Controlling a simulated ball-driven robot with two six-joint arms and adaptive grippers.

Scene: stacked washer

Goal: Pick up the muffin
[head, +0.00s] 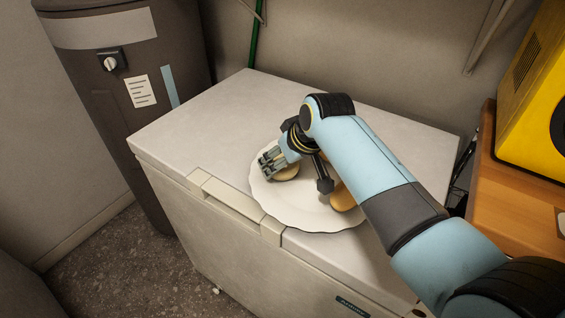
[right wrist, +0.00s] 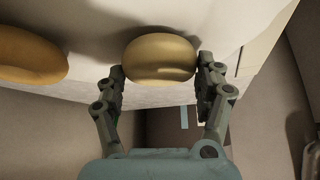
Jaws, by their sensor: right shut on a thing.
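A round, pale tan baked piece, which I take for the muffin (right wrist: 160,58), sits between the two fingers of my right gripper (right wrist: 162,78) in the right wrist view. Both fingers close on its sides. In the head view the muffin (head: 288,173) shows partly beside the fingers, over the left part of a white plate (head: 300,216). My right gripper (head: 270,162) reaches in from the right there. Whether the muffin is clear of the plate I cannot tell. My left gripper is not in view.
A browner bun (head: 342,196) lies on the plate, partly behind my right arm; it also shows in the right wrist view (right wrist: 30,55). The plate stands on a white chest freezer (head: 205,125) with free room at its left. A wooden surface (head: 525,190) holds a yellow box (head: 530,90).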

